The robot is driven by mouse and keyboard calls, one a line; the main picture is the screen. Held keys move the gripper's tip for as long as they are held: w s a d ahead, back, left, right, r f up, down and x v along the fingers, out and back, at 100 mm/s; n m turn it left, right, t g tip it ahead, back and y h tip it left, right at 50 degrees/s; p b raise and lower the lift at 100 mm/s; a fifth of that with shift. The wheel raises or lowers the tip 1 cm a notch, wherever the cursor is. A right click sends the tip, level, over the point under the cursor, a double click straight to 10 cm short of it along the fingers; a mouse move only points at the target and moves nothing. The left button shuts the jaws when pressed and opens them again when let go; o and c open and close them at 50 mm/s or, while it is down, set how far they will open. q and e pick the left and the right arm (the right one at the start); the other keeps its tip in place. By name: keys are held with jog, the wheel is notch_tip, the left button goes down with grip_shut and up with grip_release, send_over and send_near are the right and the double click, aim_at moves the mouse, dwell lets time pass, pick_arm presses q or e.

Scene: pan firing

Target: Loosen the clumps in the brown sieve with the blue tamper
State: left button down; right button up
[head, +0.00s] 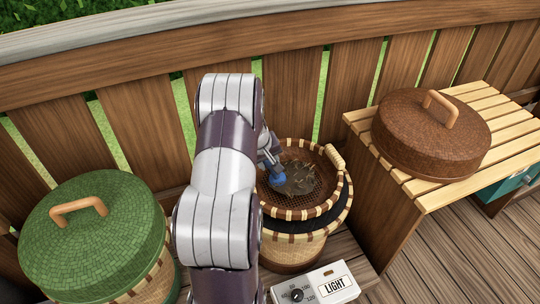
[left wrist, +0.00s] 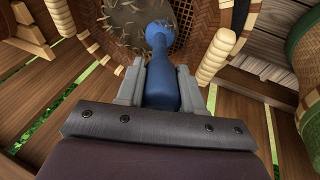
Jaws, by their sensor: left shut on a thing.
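The brown sieve (head: 300,211) sits on top of a round woven basket, with a black band under it. Greyish clumps with straw-like bits (head: 300,181) lie on its mesh; they also show at the top of the left wrist view (left wrist: 118,22). My left gripper (head: 268,152) is shut on the blue tamper (left wrist: 158,75). The tamper's rounded blue head (head: 276,177) is down inside the sieve at the left edge of the clumps. Whether it touches the mesh is unclear. My left arm hides the sieve's left side. My right gripper is not in view.
A green lidded basket (head: 105,231) stands at the left. A brown round lid (head: 415,140) rests on a slatted wooden bench (head: 450,190) at the right. A white control box (head: 318,285) with a dial and LIGHT label is in front. A wooden fence runs behind.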

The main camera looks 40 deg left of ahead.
pick_arm(q)
jog(key=s+d, duration=0.2)
jog(key=d, duration=0.5)
jog(key=w+a+p, duration=0.7)
jog(key=w, duration=0.4)
jog(key=d+p, duration=0.2)
jog(key=d, duration=0.3)
jog(key=s+d+b, duration=0.4)
jog(key=s+b, duration=0.2)
jog(key=s, duration=0.1)
notch_tip(320, 180, up, 10)
jog(key=p, duration=0.9)
jog(key=shift+d, duration=0.15)
